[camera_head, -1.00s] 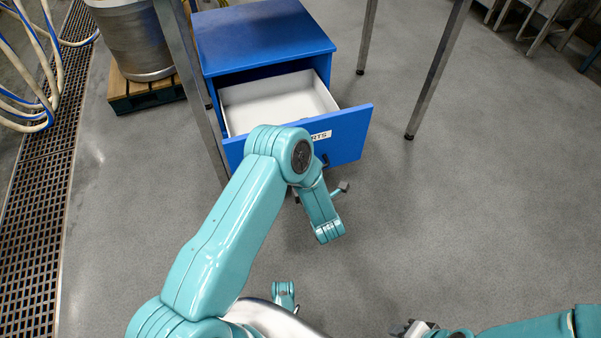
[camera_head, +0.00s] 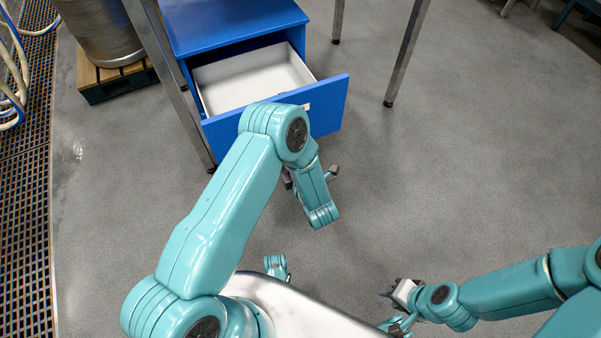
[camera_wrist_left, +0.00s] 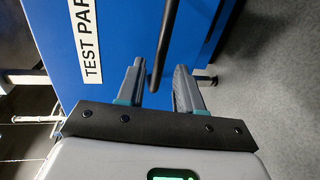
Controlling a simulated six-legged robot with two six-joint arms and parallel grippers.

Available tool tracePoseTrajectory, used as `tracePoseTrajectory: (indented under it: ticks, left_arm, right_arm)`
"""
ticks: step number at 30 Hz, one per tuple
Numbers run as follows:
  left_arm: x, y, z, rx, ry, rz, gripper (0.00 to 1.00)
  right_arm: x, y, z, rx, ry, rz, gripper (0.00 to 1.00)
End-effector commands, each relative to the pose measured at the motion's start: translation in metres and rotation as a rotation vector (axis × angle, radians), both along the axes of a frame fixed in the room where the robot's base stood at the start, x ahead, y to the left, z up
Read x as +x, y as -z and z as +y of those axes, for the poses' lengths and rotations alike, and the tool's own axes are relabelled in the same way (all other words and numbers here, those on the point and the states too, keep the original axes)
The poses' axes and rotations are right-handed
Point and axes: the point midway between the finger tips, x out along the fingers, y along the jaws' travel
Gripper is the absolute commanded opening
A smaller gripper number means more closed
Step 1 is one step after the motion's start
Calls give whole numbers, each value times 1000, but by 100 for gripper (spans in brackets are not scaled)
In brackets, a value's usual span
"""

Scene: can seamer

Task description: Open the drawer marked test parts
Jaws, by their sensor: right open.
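The blue drawer (camera_head: 327,108) stands pulled out of its blue cabinet (camera_head: 235,22), with its white, empty-looking inside showing. In the left wrist view its front (camera_wrist_left: 110,30) carries a white label (camera_wrist_left: 85,40) reading "TEST PAR", the rest cut off. A dark bar handle (camera_wrist_left: 163,48) runs between the fingers of my left gripper (camera_wrist_left: 160,67). These fingers are open, with a gap on each side of the bar. In the head view my left arm hides part of the drawer front. My right gripper (camera_head: 391,290) is open and empty, low at the right, away from the drawer.
Metal legs (camera_head: 408,52) stand around the cabinet, one close along its left side. A metal drum (camera_head: 100,30) on a pallet (camera_head: 118,82) stands at the back left. A floor grate (camera_head: 25,190) runs down the left edge. The floor at the right is clear.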

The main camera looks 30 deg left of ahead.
Motion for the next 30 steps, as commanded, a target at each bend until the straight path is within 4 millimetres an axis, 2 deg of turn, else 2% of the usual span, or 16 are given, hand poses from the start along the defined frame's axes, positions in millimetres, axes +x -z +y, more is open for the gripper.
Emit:
tracePoseTrajectory:
  ticks: [1,6,12,18,30]
  left_arm:
    - [-8,-8,-12,3,8,3,36]
    - [-36,-17,-47,2,9,3,36]
    - [-61,-24,-77,1,5,0,36]
    - [-71,-25,-89,1,1,0,36]
    - [-72,-25,-89,1,-1,0,36]
  right_arm:
    - [-1,-10,1,0,-4,2,43]
    - [-4,-21,4,3,-16,8,43]
    - [-7,-30,6,5,-26,11,43]
    - [-7,-33,7,6,-29,13,43]
    - [-7,-32,7,6,-28,13,43]
